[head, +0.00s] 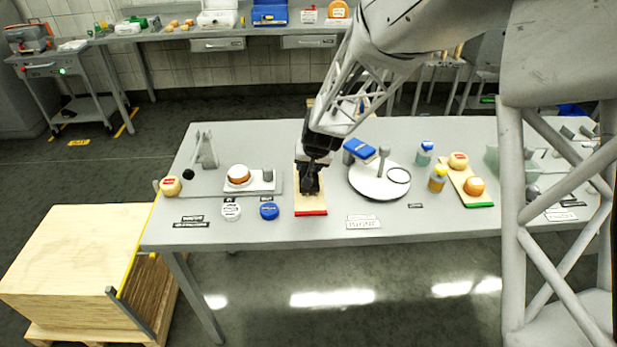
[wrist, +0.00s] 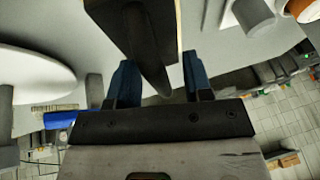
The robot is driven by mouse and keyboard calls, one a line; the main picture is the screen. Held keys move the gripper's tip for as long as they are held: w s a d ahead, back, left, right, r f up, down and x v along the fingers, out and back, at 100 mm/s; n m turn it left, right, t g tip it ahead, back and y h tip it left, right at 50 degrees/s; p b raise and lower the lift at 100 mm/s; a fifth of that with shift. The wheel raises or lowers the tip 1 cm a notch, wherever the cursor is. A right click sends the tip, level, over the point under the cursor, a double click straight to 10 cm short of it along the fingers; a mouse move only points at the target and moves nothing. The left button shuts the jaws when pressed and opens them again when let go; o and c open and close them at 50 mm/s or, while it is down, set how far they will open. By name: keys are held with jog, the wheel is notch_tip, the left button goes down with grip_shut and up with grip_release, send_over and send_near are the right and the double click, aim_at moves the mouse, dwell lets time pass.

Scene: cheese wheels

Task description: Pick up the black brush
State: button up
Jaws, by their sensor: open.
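The black brush (wrist: 148,42) shows in the wrist view as a long dark shape with a tapered end, over a wooden board with a pale edge. My gripper (wrist: 158,72) is open, with one blue finger on each side of the tapered end. I cannot tell whether either finger touches it. In the head view my gripper (head: 312,165) points down over the wooden board with a red front edge (head: 311,212). Dark gripper parts and the brush run together there, so the brush's outline is largely hidden.
A round white plate (head: 372,188) with a post and a blue block (head: 360,149) stands close on the right. A grey tray with a cheese wheel (head: 239,173) is on the left. White (head: 231,212) and blue (head: 269,211) round lids lie in front.

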dwell(0.5)
grip_shut()
